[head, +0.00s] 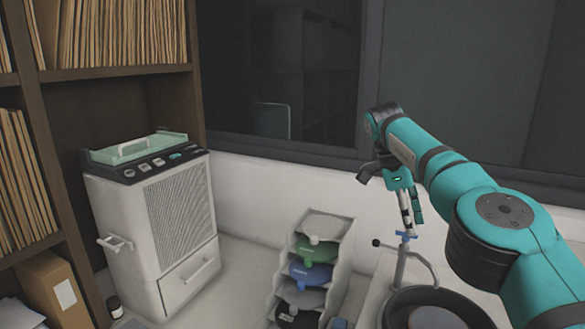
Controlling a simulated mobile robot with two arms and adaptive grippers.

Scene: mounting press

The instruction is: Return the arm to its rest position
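My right arm (465,190) is teal with dark joint bands and reaches in from the right edge. My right gripper (400,198) hangs fingers-down in front of the window wall, above a thin metal stand. Its fingers look spread, with a dark one to the left and lighter ones pointing down, and nothing shows between them. From this angle I cannot tell whether the fingertips touch the blue clamp (406,235) on the stand. My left gripper is out of view.
A tiered rack (338,262) with coloured items is at centre. A dark round dish (470,312) sits below my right arm.

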